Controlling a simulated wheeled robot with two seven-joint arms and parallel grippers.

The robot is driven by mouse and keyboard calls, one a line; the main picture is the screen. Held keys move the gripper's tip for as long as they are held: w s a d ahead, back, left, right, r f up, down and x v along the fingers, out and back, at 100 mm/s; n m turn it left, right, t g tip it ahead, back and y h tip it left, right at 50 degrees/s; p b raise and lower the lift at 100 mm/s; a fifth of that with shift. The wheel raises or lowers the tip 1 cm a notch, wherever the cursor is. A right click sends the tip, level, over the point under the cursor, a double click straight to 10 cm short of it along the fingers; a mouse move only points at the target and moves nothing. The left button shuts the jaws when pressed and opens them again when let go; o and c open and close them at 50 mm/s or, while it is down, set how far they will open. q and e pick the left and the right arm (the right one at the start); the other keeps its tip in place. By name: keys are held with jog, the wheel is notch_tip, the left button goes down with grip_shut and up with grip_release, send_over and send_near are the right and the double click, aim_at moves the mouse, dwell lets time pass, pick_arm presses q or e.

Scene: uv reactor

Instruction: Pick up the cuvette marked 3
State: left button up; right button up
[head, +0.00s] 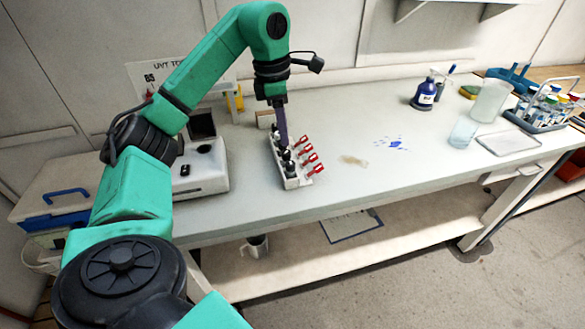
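A white rack (297,182) stands on the bench, left of the middle. It holds small dark-topped pieces, with several red tags (308,160) sticking out along its right side. These look like the cuvettes, but no number is legible, so I cannot tell which one is marked 3. My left gripper (284,146) points down over the rack, with its tips at or just above the dark tops. I cannot tell whether it touches or holds one. The gripper is narrow and seen edge-on, so the gap between its fingers is hidden. My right gripper is out of view.
A white instrument (205,172) stands just left of the rack. A blue spill (394,144) and a brownish stain (354,161) mark the otherwise clear bench middle. At right are a dark blue bottle (425,94), a clear beaker (462,133) and a tube rack (540,118).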

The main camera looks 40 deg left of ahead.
aim_at(290, 163)
pick_arm(q)
jog(key=f, duration=0.6)
jog(key=d+f, duration=0.1)
jog(key=f, duration=0.2)
jog(key=shift+w+f+p, duration=0.35)
jog(key=shift+w, duration=0.05)
jog(key=shift+w+f, duration=0.15)
jog(key=shift+f, duration=0.35)
grip_shut()
